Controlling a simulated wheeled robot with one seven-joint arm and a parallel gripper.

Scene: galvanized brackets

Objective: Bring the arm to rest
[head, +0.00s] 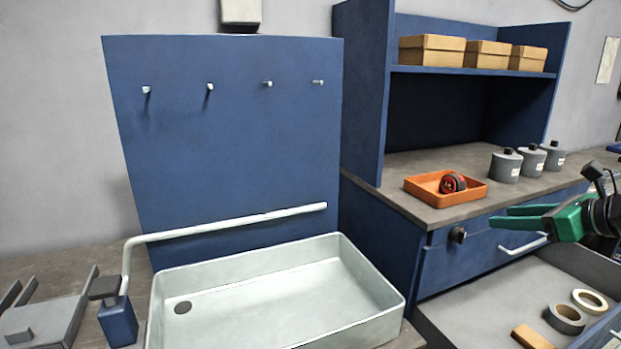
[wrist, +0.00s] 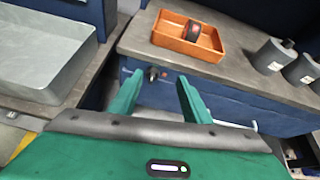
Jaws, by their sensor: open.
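My gripper (head: 513,217) is green and reaches in from the right in the head view, in front of the blue cabinet and above an open drawer. Its two fingers also show in the wrist view (wrist: 158,95), spread apart with nothing between them. An orange tray (head: 412,189) stands on the counter beyond the fingertips, with a red and black round object (head: 453,182) in it. The tray also shows in the wrist view (wrist: 172,42). My gripper is apart from the tray and the cabinet front.
The open drawer (head: 470,290) holds tape rolls (head: 566,318) and a tan block (head: 532,337). Several grey canisters (head: 506,166) stand on the counter (head: 440,160). A pale sink (head: 375,290) with a long spout (head: 230,229) is at left. Cardboard boxes (head: 432,50) sit on the shelf.

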